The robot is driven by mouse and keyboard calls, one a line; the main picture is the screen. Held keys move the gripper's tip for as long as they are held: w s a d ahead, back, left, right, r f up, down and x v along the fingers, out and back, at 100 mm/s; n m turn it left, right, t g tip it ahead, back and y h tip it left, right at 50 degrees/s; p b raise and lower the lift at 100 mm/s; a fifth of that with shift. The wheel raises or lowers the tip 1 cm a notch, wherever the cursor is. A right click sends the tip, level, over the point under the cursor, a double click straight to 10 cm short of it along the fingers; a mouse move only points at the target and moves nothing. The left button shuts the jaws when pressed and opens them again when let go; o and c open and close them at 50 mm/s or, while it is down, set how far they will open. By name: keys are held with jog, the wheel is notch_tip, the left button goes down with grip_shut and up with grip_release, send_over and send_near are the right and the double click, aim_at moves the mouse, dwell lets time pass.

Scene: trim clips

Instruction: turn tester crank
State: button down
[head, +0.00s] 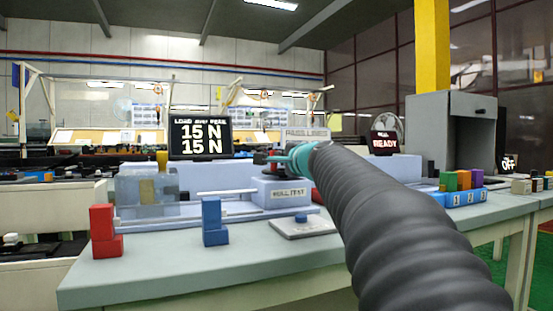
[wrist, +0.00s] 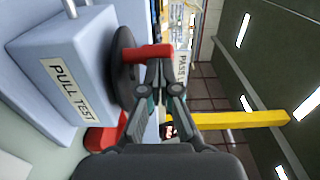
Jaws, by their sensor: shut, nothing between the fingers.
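The pull tester (head: 287,192) is a pale blue bench unit labelled PULL TEST; its end block (wrist: 60,80) fills the left of the wrist view. The crank has a dark round disc (wrist: 122,66) on the block's side and a red handle (wrist: 153,52) sticking out from it. My gripper (wrist: 162,72) has its fingers together, with the tips right by the handle; whether they touch it I cannot tell. The display (head: 200,137) reads 15 N and 15 N.
Red blocks (head: 105,232) and blue blocks (head: 214,222) stand at the table's front left. A small grey plate (head: 302,228) lies before the tester. Numbered blue bins (head: 466,197) and a grey cabinet (head: 450,130) are at right. A red piece (wrist: 103,138) lies below the disc.

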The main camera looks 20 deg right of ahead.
jog(key=shift+w+a, duration=0.7)
jog(key=shift+a, duration=0.3)
jog(key=shift+w+a, duration=0.65)
jog(key=shift+w, duration=0.45)
